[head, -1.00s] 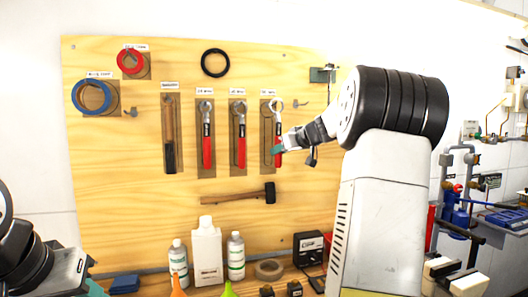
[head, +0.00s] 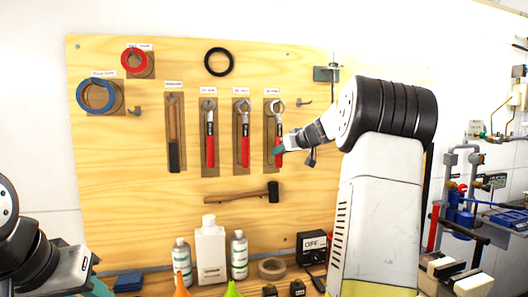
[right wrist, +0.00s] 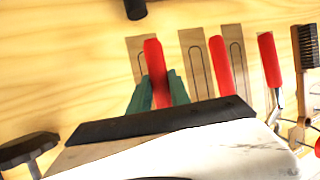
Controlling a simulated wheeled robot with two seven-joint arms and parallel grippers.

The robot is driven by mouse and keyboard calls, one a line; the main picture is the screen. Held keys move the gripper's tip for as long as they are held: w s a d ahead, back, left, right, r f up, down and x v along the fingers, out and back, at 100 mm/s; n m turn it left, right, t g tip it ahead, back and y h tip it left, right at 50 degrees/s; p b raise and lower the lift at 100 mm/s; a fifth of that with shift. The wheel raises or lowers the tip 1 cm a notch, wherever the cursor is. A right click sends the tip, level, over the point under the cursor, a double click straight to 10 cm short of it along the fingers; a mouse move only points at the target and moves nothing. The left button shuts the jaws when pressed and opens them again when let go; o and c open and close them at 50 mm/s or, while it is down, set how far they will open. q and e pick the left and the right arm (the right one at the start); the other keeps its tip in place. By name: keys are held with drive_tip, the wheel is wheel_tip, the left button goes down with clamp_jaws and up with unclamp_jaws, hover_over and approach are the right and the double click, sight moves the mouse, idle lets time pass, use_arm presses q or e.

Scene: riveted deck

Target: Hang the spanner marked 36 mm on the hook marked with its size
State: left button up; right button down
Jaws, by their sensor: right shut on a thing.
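A spanner with a red handle and a bright ring end (head: 277,112) is upright in front of the rightmost spanner panel (head: 267,163) on the wooden board. My right gripper (head: 279,150) is shut on its red handle. In the right wrist view the handle (right wrist: 154,65) stands between the teal fingertips (right wrist: 160,92). The ring end is close to the top of the panel, under its label (head: 272,91). I cannot tell whether it is on the hook, and the label is too small to read. My left gripper (head: 98,288) is partly cut off at the lower left, its jaws unclear.
Two similar red-handled spanners (head: 210,140) (head: 243,140) and a brush (head: 173,140) hang to the left. An empty side hook (head: 304,102) and a clamp (head: 327,74) are to the right. A hammer (head: 245,193) hangs below. Bottles (head: 210,255) stand on the bench.

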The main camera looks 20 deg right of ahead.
drive_tip(key=c, duration=1.1)
unclamp_jaws()
drive_tip(key=v, duration=0.8)
drive_tip(key=s+a+f+g+y, duration=0.1)
drive_tip(key=s+a+f+g, duration=0.15)
drive_tip(key=s+a, duration=0.5)
drive_tip(key=s+a+f+g, duration=0.25)
drive_tip(key=s+a, duration=0.35)
drive_tip(key=a, duration=0.3)
drive_tip(key=s+a+f, duration=0.2)
drive_tip(key=s+f, duration=0.2)
drive_tip(key=s, duration=0.2)
drive_tip(key=s+a+f+m+g+h, duration=0.1)
drive_tip(key=s+a+f, duration=0.1)
drive_tip(key=s+f, duration=0.3)
drive_tip(key=s+a+f+m+g+h, duration=0.1)
drive_tip(key=s+f, duration=0.4)
drive_tip(key=s, duration=0.4)
drive_tip(key=shift+a, duration=0.4)
drive_tip(key=shift+r, duration=0.1)
